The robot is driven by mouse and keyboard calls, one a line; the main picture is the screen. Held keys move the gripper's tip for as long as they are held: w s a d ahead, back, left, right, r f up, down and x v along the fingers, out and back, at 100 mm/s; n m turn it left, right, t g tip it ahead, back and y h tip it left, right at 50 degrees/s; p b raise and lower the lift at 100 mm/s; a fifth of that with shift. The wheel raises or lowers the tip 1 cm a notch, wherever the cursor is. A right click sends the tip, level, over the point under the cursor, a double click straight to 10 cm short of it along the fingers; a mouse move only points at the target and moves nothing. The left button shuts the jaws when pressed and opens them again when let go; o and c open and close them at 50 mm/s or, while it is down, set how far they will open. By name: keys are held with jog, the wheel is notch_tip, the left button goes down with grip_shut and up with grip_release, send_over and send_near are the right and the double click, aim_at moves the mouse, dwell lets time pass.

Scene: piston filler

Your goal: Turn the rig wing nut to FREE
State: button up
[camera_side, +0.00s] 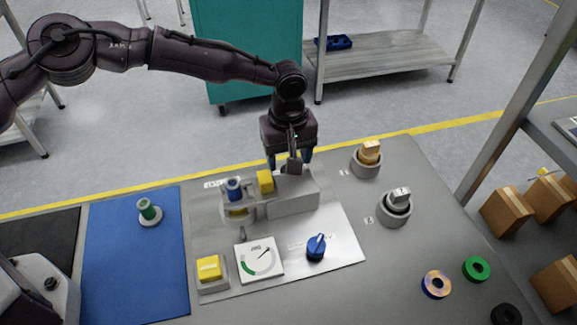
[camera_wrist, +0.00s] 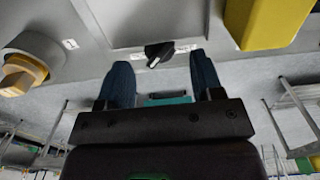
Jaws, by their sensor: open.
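The wing nut (camera_wrist: 158,50) is a small black winged knob on the grey rig face in the wrist view. Its wings lie tilted, and small white labels sit beside it, too small to read. My gripper (camera_wrist: 160,66) is open, with one blue finger on each side of the nut in that view. I see no contact between the fingers and the nut. In the side view my gripper (camera_side: 290,160) points down at the back of the grey rig block (camera_side: 293,204). The wing nut cannot be made out there.
A yellow block (camera_side: 265,181) and a blue-topped part (camera_side: 233,188) stand left of my gripper. Two round knobs (camera_side: 366,160) (camera_side: 395,207) stand to the right. A gauge (camera_side: 259,260), blue dial (camera_side: 316,247) and yellow button (camera_side: 209,268) are in front.

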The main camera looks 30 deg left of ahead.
jog(key=shift+f, duration=1.9)
jog(key=c, duration=0.9)
jog(key=shift+n, duration=0.8)
jog(key=shift+r, duration=0.1)
jog(key=o, duration=0.9)
